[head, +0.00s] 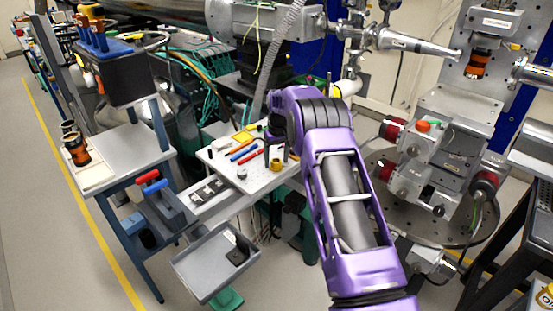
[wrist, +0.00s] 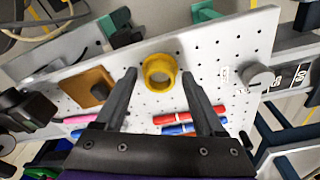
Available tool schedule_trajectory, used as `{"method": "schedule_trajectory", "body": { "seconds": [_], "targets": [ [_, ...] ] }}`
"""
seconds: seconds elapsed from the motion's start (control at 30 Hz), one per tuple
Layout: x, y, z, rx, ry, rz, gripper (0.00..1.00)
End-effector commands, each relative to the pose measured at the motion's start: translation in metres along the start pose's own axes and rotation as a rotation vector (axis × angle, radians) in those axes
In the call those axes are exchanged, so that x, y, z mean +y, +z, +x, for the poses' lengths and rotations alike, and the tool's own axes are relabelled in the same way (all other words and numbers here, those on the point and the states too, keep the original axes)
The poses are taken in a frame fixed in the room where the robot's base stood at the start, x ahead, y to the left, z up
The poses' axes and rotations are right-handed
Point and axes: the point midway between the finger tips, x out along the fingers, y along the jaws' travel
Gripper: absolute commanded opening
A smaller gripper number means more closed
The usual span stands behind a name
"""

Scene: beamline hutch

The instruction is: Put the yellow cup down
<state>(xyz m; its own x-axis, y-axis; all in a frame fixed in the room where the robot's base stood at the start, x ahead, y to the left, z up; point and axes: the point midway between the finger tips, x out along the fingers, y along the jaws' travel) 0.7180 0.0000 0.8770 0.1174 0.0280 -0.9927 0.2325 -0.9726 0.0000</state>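The yellow cup (head: 276,165) stands on the white perforated board (head: 222,160), near the board's front right edge. In the wrist view I look down into the yellow cup (wrist: 160,85), a round ring with an open top. My gripper (wrist: 159,75) is open, with one dark finger on each side of the cup. A gap shows between each finger and the cup wall. In the head view my gripper (head: 282,150) is small and partly hidden by my arm, right above the cup.
Red (wrist: 202,117) and blue (wrist: 190,129) markers lie on the board close to my gripper. An orange-yellow pad (wrist: 92,87) lies left of the cup, and a grey round knob (wrist: 260,79) is at the right. A grey tray (head: 190,268) sits lower in front.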

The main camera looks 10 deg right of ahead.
Motion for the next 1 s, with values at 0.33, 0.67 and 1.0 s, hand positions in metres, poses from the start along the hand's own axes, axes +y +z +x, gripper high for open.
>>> {"method": "schedule_trajectory", "body": {
  "seconds": [0.33,0.67,1.0],
  "targets": [
    [0.0,-0.001,-0.005,0.001,0.0,0.0,0.73],
    [0.0,-0.001,-0.065,0.004,0.001,0.0,0.73],
    [0.0,-0.001,-0.118,0.001,0.0,0.0,0.73]
  ]
}}
